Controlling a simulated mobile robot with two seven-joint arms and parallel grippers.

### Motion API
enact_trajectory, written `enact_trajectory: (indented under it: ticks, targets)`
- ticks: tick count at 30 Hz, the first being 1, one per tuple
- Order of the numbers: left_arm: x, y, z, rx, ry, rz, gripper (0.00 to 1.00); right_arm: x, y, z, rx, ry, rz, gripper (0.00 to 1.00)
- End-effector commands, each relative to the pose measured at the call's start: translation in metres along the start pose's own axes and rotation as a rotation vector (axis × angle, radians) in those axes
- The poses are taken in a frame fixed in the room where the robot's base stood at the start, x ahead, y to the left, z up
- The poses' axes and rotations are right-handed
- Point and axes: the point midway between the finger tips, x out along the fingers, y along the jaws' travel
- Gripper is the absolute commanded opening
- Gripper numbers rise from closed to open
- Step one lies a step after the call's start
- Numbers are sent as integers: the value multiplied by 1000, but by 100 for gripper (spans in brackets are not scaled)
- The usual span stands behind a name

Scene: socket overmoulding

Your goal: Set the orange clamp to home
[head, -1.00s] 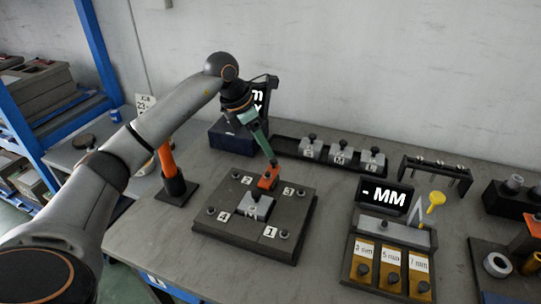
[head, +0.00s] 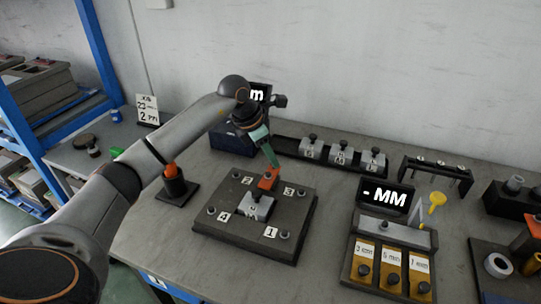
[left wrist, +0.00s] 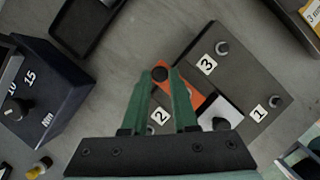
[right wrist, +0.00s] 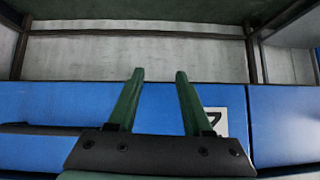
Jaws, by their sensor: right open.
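The orange clamp (head: 268,182) is on the dark square plate (head: 228,225), at the back edge of the grey block (head: 254,208). In the left wrist view the orange clamp (left wrist: 192,98) lies beside the block (left wrist: 222,104), with its dark knob between my fingertips. My left gripper (head: 273,164) comes down on the clamp from above at a tilt. Its fingers (left wrist: 159,75) are drawn close around the knob. My right gripper (right wrist: 160,76) is open and empty, and is not in the head view.
Numbered pegs stand at the plate's corners. A dark post holder (head: 175,186) stands left of the plate.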

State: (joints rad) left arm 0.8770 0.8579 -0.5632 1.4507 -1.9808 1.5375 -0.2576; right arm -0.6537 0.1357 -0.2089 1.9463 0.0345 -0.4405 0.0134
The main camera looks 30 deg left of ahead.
Motion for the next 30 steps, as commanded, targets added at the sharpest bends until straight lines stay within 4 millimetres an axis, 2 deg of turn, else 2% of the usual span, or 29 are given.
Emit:
enact_trajectory:
  ticks: [1,6,30]
  targets:
    - [0,0,0,0,0,0,18,0,0,0,0,0,0,50]
    - [0,0,0,0,-1,0,0,0,0,0,0,0,0,50]
    - [-1,0,0,0,-1,1,0,-2,-1,6,3,-12,-1,50]
